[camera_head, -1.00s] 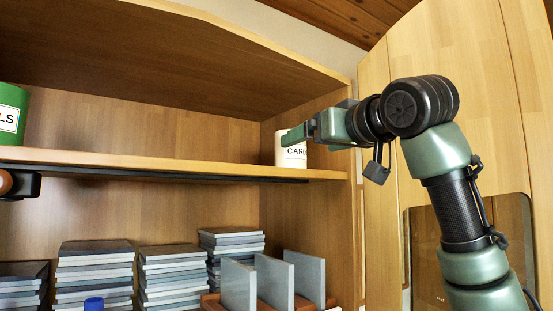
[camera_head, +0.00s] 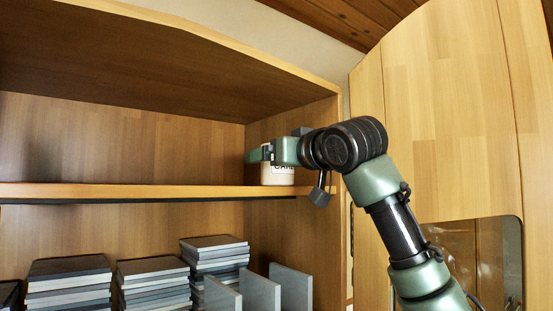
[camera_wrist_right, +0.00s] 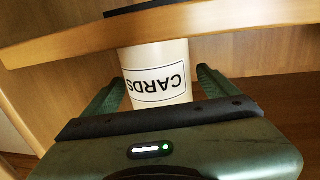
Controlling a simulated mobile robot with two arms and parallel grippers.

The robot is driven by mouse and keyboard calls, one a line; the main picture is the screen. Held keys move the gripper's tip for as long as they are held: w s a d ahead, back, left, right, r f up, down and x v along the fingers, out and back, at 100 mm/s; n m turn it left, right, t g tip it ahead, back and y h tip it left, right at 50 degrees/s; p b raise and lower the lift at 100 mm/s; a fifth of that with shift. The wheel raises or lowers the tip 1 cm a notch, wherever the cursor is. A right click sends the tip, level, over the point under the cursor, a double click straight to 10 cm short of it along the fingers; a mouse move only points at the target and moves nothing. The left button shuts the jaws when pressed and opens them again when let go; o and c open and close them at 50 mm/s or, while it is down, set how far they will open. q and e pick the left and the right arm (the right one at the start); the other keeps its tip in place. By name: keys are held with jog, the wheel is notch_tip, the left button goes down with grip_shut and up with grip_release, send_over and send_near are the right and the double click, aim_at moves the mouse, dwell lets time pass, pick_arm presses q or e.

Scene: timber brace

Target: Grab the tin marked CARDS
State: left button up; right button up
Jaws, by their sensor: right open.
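The white tin marked CARDS (camera_head: 277,179) stands on the upper shelf near its right end. In the head view my right gripper and arm hide its upper part. In the right wrist view the tin (camera_wrist_right: 155,68) appears with its label upside down. My right gripper (camera_head: 258,155) is open, with its fingers reaching along the tin's upper part. In the wrist view the right gripper (camera_wrist_right: 156,84) has one finger on each side of the tin, and gaps seem to show beside it. My left gripper is not in view.
The upper shelf board (camera_head: 120,190) is bare left of the tin. The cabinet's right side wall (camera_head: 318,220) is close to the tin and my arm. Below stand stacks of grey slabs (camera_head: 68,281) and upright grey panels (camera_head: 260,293).

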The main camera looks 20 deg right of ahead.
jog(key=shift+s, duration=0.25)
jog(key=shift+c, duration=0.9)
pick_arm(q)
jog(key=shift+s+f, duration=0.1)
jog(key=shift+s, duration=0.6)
pick_arm(e)
jog(key=c, duration=1.4)
jog(key=shift+o, duration=0.2)
